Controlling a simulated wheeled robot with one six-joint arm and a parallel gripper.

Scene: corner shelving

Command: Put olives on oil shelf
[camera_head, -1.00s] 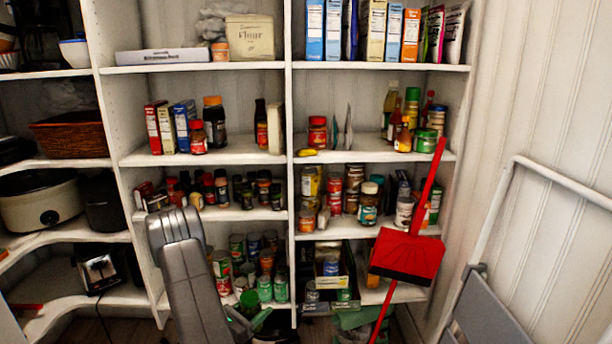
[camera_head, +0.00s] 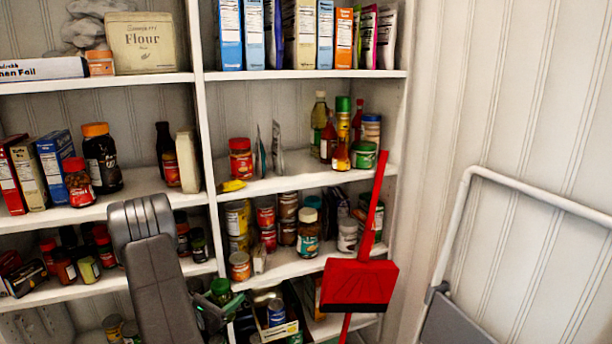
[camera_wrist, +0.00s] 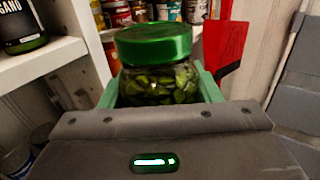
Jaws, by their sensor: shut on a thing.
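The olives are a glass jar with a green lid, filled with green olives (camera_wrist: 160,85), upright in the wrist view. My gripper (camera_wrist: 158,92) is shut on it, with a green finger on either side. In the head view my gripper (camera_head: 215,308) is low, left of centre, and the green lid of the olives (camera_head: 221,287) shows there. The oil shelf (camera_head: 300,179) is the upper right shelf with oil and sauce bottles (camera_head: 320,112) at its right end. My gripper is below that shelf's level.
A red dustpan (camera_head: 360,284) with a long handle stands in front of the right shelves. A folded step ladder (camera_head: 455,315) leans at right. The oil shelf also holds a red-lidded jar (camera_head: 240,158); bare board shows at its front middle. Jars and cans crowd the shelf below.

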